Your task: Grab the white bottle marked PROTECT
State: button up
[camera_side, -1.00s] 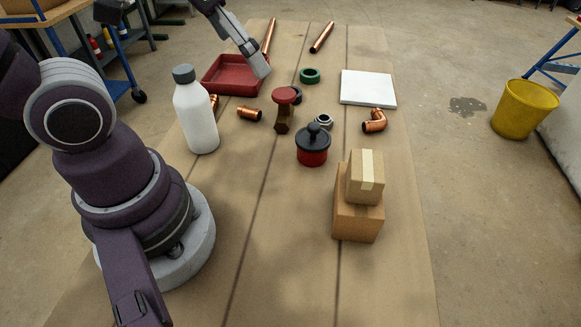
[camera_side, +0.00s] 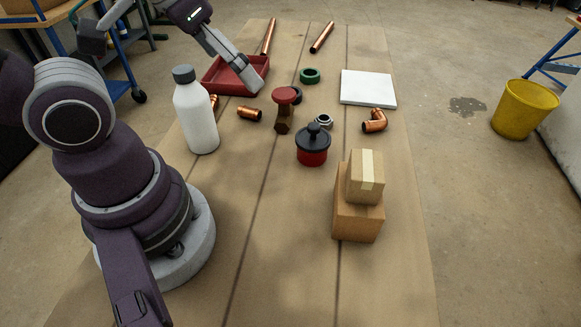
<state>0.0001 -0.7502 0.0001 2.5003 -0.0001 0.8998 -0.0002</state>
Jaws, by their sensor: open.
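A white bottle (camera_side: 196,118) with a grey cap stands upright on the table at the left, close to my arm's base. No PROTECT marking is legible on the side that shows. My gripper (camera_side: 252,82) points down at the upper middle, over the near right part of the red tray. It is behind and to the right of the bottle, apart from it. It is open, with nothing seen between its fingers.
The red tray (camera_side: 212,86) lies behind the bottle. A copper fitting (camera_side: 250,113), a brass-and-red valve (camera_side: 284,108) and a red pot with a black lid (camera_side: 312,148) stand to the right. Stacked cardboard boxes (camera_side: 357,216) are nearer. The front middle of the table is clear.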

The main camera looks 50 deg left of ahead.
jog(key=c, duration=0.6)
jog(key=n+g+y, duration=0.3)
jog(key=n+g, duration=0.2)
jog(key=n, duration=1)
send_near(183, 69)
jog(key=shift+n, duration=0.3)
jog(key=x, duration=1)
jog(key=shift+f, duration=0.35)
